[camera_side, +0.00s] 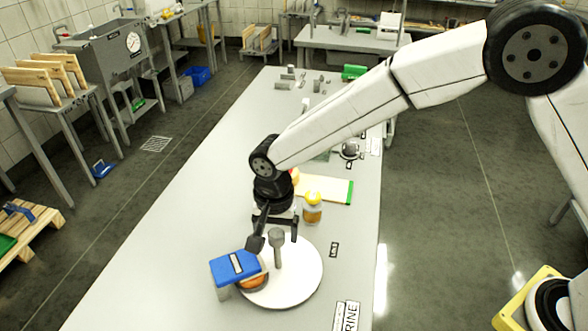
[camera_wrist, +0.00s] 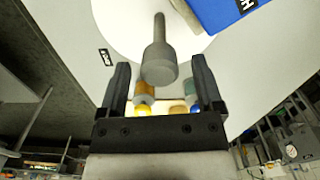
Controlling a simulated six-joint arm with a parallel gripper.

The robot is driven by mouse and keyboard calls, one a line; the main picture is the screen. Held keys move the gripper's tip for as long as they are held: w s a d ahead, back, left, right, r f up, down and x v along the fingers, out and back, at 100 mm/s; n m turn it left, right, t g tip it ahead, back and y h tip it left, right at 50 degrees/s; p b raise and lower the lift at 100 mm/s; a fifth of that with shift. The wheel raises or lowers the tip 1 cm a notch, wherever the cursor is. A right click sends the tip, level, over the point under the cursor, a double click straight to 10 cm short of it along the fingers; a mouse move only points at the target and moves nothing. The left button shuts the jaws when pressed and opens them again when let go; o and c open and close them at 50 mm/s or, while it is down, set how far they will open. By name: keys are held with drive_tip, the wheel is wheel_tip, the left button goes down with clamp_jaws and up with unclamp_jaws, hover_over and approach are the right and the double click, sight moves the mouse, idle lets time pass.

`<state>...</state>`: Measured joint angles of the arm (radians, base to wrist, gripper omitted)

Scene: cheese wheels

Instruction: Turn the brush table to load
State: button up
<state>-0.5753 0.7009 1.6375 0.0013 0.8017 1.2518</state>
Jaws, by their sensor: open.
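The brush table is a white round disc (camera_side: 300,284) on the grey worktop, with a grey upright peg (camera_side: 278,248) standing on it. A blue block (camera_side: 236,265) with a label stands at the disc's left edge, over an orange-brown cheese wheel (camera_side: 257,282) that is partly hidden. My gripper (camera_side: 275,241) is open and points down at the peg. In the wrist view the peg's thick knob (camera_wrist: 160,66) shows between the two black fingers of my gripper (camera_wrist: 160,64), with gaps on both sides. The blue block (camera_wrist: 222,12) shows at the top right.
Labels lie along the table's right side. The worktop (camera_side: 185,210) left of my gripper is clear.

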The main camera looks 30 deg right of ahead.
drive_tip(key=shift+f, duration=0.3)
clamp_jaws()
